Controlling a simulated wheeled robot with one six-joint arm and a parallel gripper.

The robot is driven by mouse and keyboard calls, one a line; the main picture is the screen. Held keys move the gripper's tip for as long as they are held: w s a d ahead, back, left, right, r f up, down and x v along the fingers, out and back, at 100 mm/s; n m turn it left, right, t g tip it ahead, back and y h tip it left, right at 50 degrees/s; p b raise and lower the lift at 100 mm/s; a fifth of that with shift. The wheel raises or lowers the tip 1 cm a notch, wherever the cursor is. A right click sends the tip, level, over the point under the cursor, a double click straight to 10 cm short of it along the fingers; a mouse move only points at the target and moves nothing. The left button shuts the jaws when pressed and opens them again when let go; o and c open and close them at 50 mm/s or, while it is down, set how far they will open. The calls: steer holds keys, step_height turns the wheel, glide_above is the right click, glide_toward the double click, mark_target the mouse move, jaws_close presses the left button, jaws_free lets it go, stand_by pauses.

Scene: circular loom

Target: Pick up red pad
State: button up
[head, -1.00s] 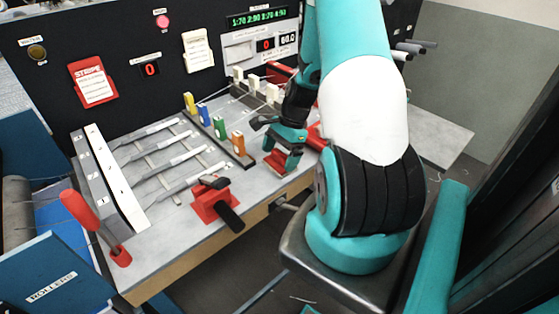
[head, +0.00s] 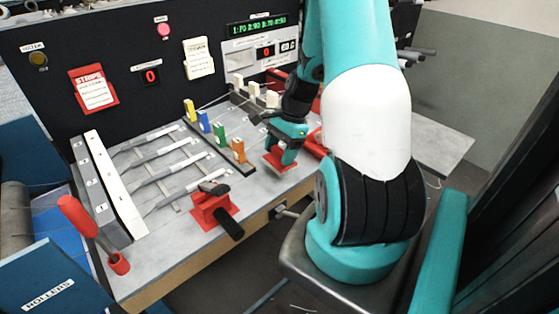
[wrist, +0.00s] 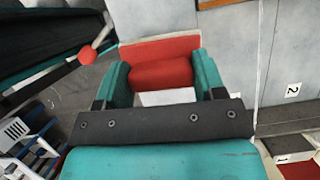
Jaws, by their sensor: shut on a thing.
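The red pad (wrist: 160,74) is between the two teal fingers of my gripper (wrist: 162,80) in the wrist view. The fingers are shut on its sides. In the head view the red pad (head: 280,165) shows at the lower end of my gripper (head: 284,155), over the grey table near its front edge. I cannot tell whether the pad's underside touches the table.
A red clamp-like fixture with a black handle (head: 213,208) stands left of my gripper. A rail with yellow, blue, green and orange blocks (head: 238,150) is close behind on the left. Other red parts (head: 313,145) lie to the right. Bare table (head: 180,240) shows at front left.

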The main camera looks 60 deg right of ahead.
mark_target(280, 150)
step_height(280, 150, up, 17)
steer(key=shift+f, duration=0.15)
